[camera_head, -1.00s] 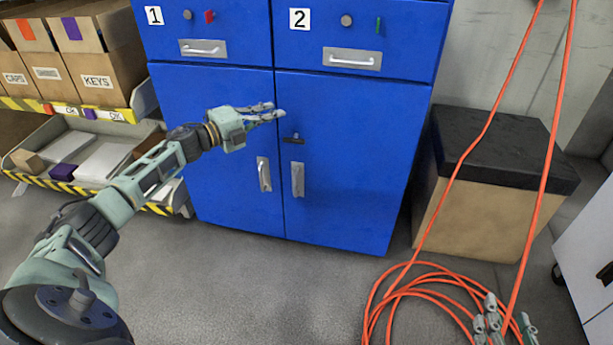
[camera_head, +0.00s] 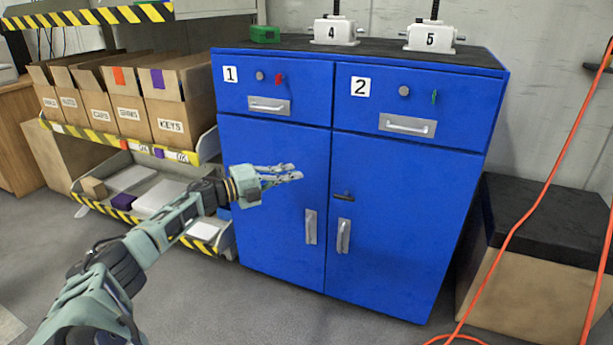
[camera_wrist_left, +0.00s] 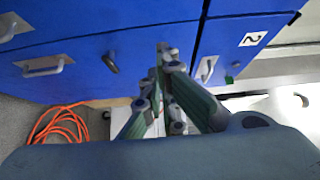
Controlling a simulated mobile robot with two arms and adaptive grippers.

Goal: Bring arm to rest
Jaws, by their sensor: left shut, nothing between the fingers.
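My left arm comes in from the lower left in the head view. Its left gripper (camera_head: 297,172) is shut and empty, in front of the left door of the blue cabinet (camera_head: 270,230). In the left wrist view the fingers (camera_wrist_left: 165,60) are together with nothing between them, and blue cabinet fronts with metal handles lie beyond. I cannot tell the exact gap between fingertips and door. My right gripper is not in view.
A shelf with cardboard boxes (camera_head: 180,105) is at left. A black-topped box (camera_head: 545,225) and orange cable (camera_head: 530,215) are at right. Grey floor is clear in front.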

